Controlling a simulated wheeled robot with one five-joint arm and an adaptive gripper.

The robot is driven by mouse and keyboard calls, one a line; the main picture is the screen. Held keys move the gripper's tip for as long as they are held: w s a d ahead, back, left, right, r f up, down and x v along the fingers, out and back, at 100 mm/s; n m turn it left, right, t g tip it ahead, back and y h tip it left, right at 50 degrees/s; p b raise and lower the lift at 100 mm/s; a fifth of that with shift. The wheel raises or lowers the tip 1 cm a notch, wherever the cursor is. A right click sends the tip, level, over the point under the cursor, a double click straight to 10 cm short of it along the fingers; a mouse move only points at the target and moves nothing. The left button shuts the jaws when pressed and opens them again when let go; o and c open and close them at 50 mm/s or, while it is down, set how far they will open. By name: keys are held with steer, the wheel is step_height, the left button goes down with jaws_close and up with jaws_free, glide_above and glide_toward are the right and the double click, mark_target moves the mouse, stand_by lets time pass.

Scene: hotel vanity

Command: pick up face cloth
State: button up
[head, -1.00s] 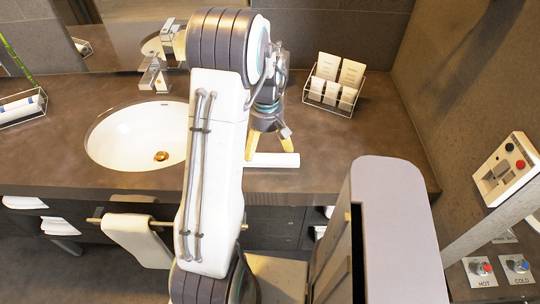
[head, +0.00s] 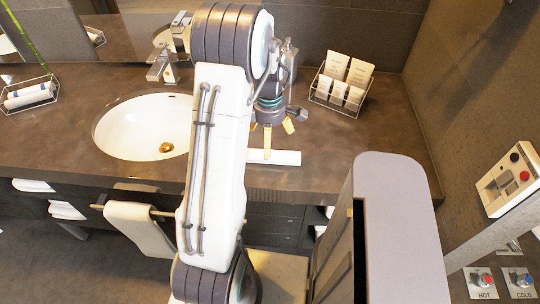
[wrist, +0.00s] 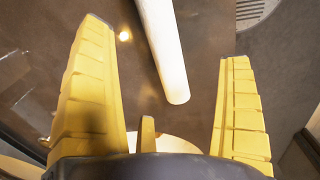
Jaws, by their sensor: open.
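A white rolled cloth, which looks like the face cloth (head: 285,158), lies on the brown counter (head: 340,160) near its front edge, right of the sink. In the wrist view the cloth (wrist: 163,45) runs from the top edge down toward the middle, between the two yellow fingers in the picture. My gripper (head: 279,142) is open and empty above the counter, just behind and over the cloth. In the wrist view my gripper (wrist: 165,42) has its fingers wide apart, with no contact seen. My arm and gripper hide a little of the cloth's left part.
A white sink (head: 140,140) with a faucet (head: 160,68) is at left. A wire rack of small white cartons (head: 340,85) stands at the back right. A wire basket of rolled towels (head: 30,95) is far left. A towel (head: 138,226) hangs on the front bar.

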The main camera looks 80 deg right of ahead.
steer(key=shift+s+f+p, duration=0.1)
steer(key=shift+f+p, duration=0.8)
steer(key=shift+f, duration=2.55)
steer(key=shift+c, duration=0.2)
steer(key=c, duration=1.2)
steer(key=shift+o, duration=0.2)
steer(key=shift+r, duration=0.15)
steer(key=shift+d+r, duration=0.1)
steer(key=shift+r, duration=0.45)
step_height(320, 180, up, 2)
steer(key=shift+r+b, duration=0.2)
steer(key=shift+b, duration=0.4)
steer(key=a+r+b, duration=0.2)
steer(key=a+r, duration=0.5)
steer(key=a, duration=0.4)
steer(key=shift+w+a, duration=0.25)
steer(key=shift+a, duration=0.15)
steer(key=shift+r, duration=0.1)
